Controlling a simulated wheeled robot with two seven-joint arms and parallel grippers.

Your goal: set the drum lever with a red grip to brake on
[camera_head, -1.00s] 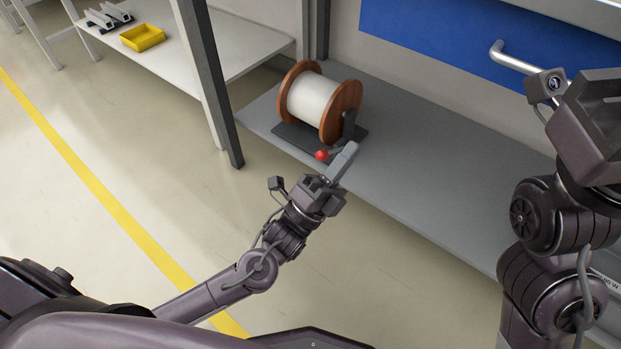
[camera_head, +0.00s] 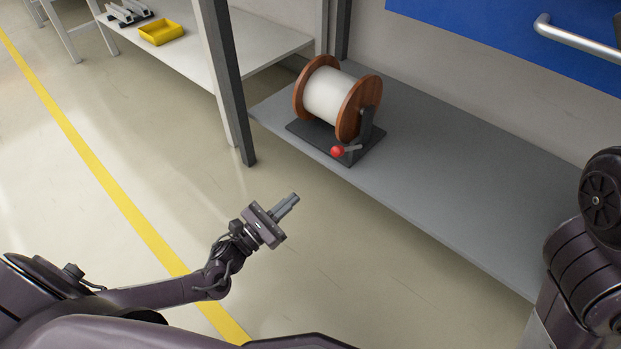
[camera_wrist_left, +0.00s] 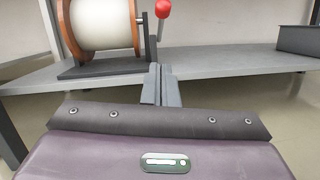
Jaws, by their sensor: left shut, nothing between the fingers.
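The drum (camera_head: 330,98), wound in white with brown wooden flanges, sits on a dark base plate (camera_head: 312,135) on the grey shelf. Its lever ends in a red ball grip (camera_head: 337,151) at the front edge of the base in the head view. In the left wrist view, the red grip (camera_wrist_left: 163,9) shows at the top, beside the drum (camera_wrist_left: 98,22). My left gripper (camera_head: 291,200) is shut and empty, apart from the lever, out over the floor in front of the shelf. Its fingers (camera_wrist_left: 161,84) also show in the wrist view. My right gripper is out of view.
A white table (camera_head: 190,58) carries a yellow tray (camera_head: 161,33). A blue panel with a metal handle (camera_head: 575,38) is above the shelf.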

